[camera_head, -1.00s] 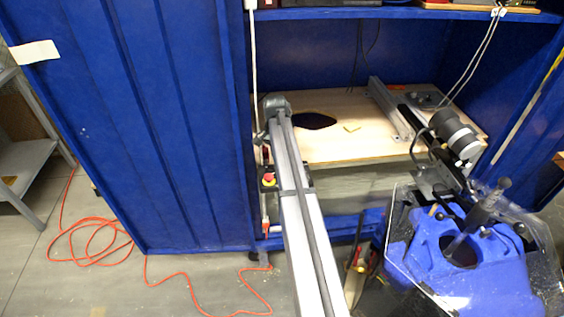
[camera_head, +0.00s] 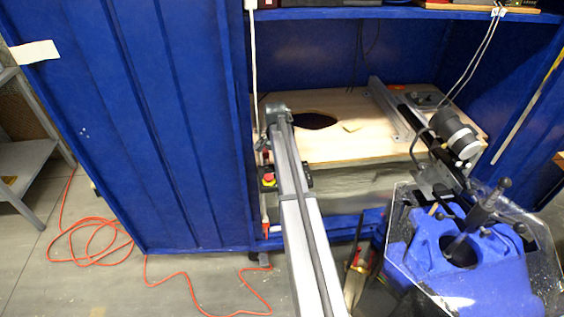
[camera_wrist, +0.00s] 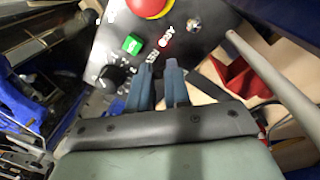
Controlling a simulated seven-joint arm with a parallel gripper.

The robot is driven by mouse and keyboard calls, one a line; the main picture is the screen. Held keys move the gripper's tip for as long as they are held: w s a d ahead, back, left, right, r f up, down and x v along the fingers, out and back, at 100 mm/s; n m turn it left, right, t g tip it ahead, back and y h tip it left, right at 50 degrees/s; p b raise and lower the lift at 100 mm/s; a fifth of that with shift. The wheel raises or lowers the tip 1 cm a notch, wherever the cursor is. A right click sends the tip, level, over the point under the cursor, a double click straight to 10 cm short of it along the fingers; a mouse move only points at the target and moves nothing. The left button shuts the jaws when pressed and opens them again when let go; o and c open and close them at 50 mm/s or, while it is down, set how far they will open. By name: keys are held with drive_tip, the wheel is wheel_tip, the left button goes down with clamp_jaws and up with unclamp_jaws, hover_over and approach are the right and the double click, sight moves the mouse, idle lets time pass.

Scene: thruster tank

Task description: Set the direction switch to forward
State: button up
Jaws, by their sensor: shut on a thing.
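The control panel (camera_wrist: 198,42) fills the upper middle of the wrist view, with a red emergency stop (camera_wrist: 150,5), a green button (camera_wrist: 132,44) and a black knob (camera_wrist: 110,76). White lettering lies by the fingertips. My gripper (camera_wrist: 160,68) is against the panel, just right of the black knob. Its two fingers are close together, shut on what seems to be the direction switch, which they hide; its setting cannot be read. In the head view the control box (camera_head: 268,181) with its red button is small, beside my arm, and the gripper cannot be made out.
A pale rod (camera_wrist: 272,80) runs diagonally right of the panel in the wrist view. In the head view, a blue cabinet wall (camera_head: 170,130) stands left, and a wooden board (camera_head: 370,145) with a hole lies behind. A blue machine part (camera_head: 490,265) with a clear shield stands right.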

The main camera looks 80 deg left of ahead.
drive_tip(key=shift+w, duration=0.1)
clamp_jaws()
drive_tip(key=shift+a+h, duration=0.55)
drive_tip(key=shift+h, duration=0.35)
drive_tip(key=shift+a+h, duration=0.1)
drive_tip(key=shift+h, duration=1.1)
drive_tip(key=o, duration=0.7)
unclamp_jaws()
drive_tip(key=shift+o, duration=0.2)
